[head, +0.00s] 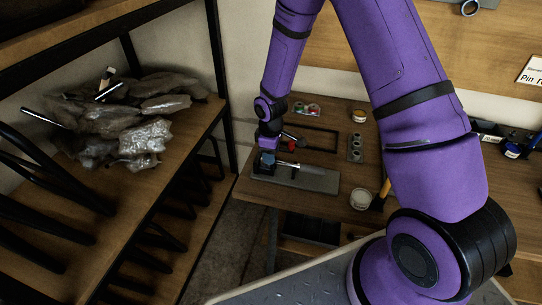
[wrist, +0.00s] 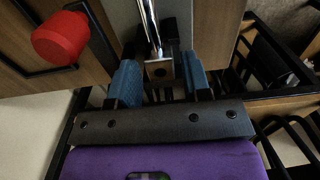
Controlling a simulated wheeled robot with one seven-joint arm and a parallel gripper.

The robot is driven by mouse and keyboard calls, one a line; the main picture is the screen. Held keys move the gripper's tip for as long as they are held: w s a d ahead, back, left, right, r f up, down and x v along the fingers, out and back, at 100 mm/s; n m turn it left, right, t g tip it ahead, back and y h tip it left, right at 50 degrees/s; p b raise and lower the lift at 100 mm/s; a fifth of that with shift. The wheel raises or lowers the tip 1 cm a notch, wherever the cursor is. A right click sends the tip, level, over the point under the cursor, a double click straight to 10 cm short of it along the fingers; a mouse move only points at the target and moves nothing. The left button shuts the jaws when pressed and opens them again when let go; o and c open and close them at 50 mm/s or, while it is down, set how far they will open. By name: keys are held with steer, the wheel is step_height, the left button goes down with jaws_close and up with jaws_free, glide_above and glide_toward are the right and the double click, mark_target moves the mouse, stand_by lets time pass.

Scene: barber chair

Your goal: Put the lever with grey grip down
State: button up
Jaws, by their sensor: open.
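My gripper (head: 267,160) is at the left end of a grey plate (head: 318,181) on the wooden workbench. In the wrist view my gripper (wrist: 160,76) has its two blue fingers apart. A square metal block with a dark hole (wrist: 159,71) shows between them; I cannot tell whether either finger touches it. A silver lever shaft (wrist: 149,22) runs from the block toward the top of the picture. In the head view the lever (head: 287,164) points right, low over the plate. Its grip is not clear in either view.
A red knob (wrist: 61,38) sits beside a black frame (wrist: 93,32); the knob also shows in the head view (head: 292,146). A round tin (head: 360,199) stands right of the plate. A shelf with plastic-wrapped items (head: 120,115) is at left. My arm hides part of the bench.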

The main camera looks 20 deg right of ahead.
step_height(320, 180, up, 12)
steer(key=shift+f, duration=0.15)
steer(key=s+d+r+m+t, duration=0.1)
steer(key=s+d+r+m, duration=0.15)
steer(key=s+r, duration=0.6)
steer(key=s+d+r+m+t, duration=0.2)
steer(key=s+r+m, duration=0.1)
steer(key=r, duration=1)
steer(key=s+d+r+m+t, duration=0.1)
steer(key=s+r, duration=0.3)
steer(key=s, duration=0.5)
steer(key=s+d+r+m+t, duration=0.1)
steer(key=s+r+m, duration=0.3)
steer(key=s, duration=0.4)
steer(key=shift+s+d+r, duration=0.2)
steer(key=shift+s, duration=0.15)
